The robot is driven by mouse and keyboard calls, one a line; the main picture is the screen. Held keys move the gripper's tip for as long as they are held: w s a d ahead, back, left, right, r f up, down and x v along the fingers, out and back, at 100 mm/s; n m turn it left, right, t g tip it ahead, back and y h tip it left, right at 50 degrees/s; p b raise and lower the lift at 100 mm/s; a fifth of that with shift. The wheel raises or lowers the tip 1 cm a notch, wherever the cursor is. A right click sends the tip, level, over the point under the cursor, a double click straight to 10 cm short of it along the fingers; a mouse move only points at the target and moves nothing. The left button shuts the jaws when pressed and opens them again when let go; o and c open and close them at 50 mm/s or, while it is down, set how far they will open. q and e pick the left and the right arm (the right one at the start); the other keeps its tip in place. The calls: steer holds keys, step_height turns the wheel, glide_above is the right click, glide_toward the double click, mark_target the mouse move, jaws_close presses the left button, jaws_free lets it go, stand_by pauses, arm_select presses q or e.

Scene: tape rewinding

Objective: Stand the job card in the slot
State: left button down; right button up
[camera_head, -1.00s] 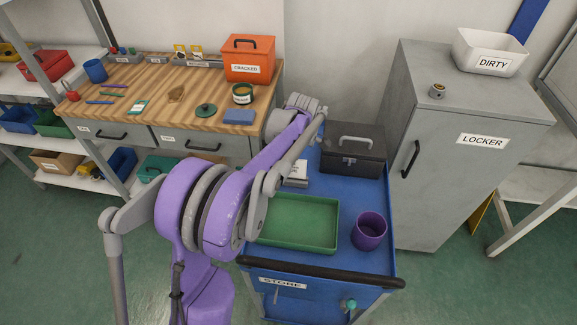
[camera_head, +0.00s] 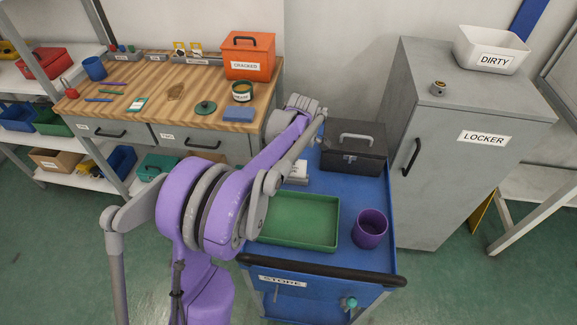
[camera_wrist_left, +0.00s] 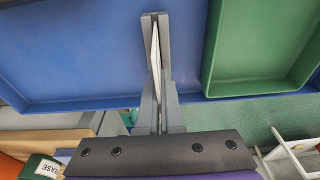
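In the left wrist view, my left gripper (camera_wrist_left: 156,18) points over the blue trolley top. Its two grey fingers are close together around a thin white piece (camera_wrist_left: 155,50), seen nearly edge-on, which looks like the job card. Its face and any print are hidden. In the head view my purple arm reaches over the trolley and hides the gripper and this piece. A small white block (camera_head: 298,172) with dark marks sits on the trolley, partly behind the arm; I cannot tell whether it has the slot. My right gripper is not in view.
On the blue trolley (camera_head: 345,187) are a green tray (camera_head: 310,222), a purple cup (camera_head: 369,229) and a dark toolbox (camera_head: 352,150). A white card with a teal band (camera_head: 137,104) lies on the wooden bench (camera_head: 175,115). The grey locker (camera_head: 450,150) stands right of the trolley.

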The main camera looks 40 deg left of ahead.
arm_select(q)
steer(key=shift+f, duration=0.3)
steer(key=c, duration=1.5)
jaws_free()
steer(key=o, duration=0.5)
steer(key=shift+o, duration=0.3)
steer(key=o, duration=0.4)
steer(key=shift+r, duration=0.1)
steer(key=shift+r+p, duration=2.2)
steer(key=shift+r, duration=1.8)
